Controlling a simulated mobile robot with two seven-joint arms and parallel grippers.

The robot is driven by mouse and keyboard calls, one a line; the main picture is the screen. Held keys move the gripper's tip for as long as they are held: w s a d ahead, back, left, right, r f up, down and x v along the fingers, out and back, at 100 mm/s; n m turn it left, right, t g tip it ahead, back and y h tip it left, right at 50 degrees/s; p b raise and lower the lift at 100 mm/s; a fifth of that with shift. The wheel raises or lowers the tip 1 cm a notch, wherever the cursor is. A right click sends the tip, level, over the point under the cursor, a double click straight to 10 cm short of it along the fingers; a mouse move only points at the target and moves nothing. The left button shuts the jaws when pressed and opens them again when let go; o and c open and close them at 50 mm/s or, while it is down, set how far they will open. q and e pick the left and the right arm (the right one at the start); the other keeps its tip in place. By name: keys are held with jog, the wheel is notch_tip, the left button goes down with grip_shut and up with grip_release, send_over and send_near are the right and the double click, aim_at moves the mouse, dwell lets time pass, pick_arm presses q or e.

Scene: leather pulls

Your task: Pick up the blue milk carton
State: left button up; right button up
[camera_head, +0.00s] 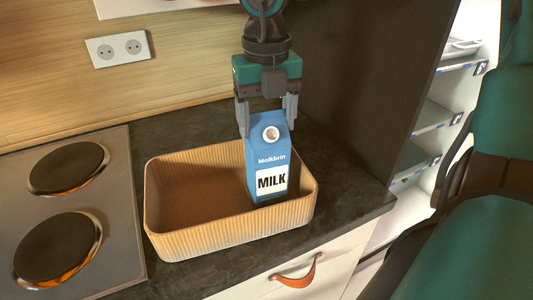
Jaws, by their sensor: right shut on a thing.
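A blue milk carton (267,162) with a white MILK label and a round white cap stands upright at the right end of a ribbed tan basket (215,237). Its lower part is inside the basket; whether its base touches the basket floor cannot be told. My right gripper (267,116) points down over the carton, with one grey finger on each side of its top, shut on it. My left gripper is not in view.
The basket sits on a dark countertop (197,130). A cooktop with two round plates (68,168) is at the left. A wall with a socket (118,48) is behind. A tall dark panel (365,90) stands close to the right, with open shelves (437,115) beyond it. A drawer with a leather pull (297,273) is below.

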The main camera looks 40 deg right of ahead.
grip_shut()
jog(key=shift+r, duration=0.1)
dwell(0.4)
